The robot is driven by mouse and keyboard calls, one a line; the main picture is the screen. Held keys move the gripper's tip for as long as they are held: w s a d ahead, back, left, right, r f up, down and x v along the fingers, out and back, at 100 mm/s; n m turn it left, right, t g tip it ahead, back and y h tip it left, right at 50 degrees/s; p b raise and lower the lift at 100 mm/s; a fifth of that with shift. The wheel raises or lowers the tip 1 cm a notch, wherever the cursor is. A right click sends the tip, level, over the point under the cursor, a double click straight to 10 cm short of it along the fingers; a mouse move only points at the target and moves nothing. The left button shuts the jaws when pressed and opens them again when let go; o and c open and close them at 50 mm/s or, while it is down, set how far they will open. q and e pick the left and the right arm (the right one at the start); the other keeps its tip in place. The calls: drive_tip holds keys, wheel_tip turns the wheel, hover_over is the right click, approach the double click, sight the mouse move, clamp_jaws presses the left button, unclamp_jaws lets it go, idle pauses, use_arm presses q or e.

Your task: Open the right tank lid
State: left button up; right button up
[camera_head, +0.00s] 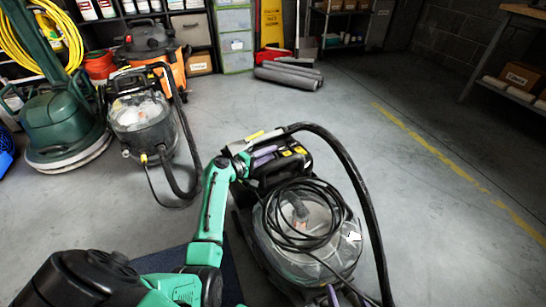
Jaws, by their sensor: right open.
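A wheeled floor machine (255,238) stands in front of me, with a clear domed tank lid (342,242) on its near part. The lid looks closed, with a black cable coiled over it. A black and yellow housing (292,163) is at its far end. A green arm of mine reaches from the lower left to that far end. My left gripper (264,155) shows purple parts beside the housing; its grip is unclear. My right gripper (334,296) shows only as a purple bit at the bottom edge, below the lid; it is open, mostly cut off.
A similar machine with a clear tank (140,112) stands to the left, beside a green floor polisher (62,120). A thick black hose (360,190) arches along the near machine's right side. Grey rolls (288,76) lie behind. The floor at right is clear.

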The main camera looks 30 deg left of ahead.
use_arm(q)
drive_tip(key=shift+x, duration=1)
drive_tip(key=shift+s, duration=0.1)
clamp_jaws()
drive_tip(key=shift+f, duration=0.1)
idle(0.4)
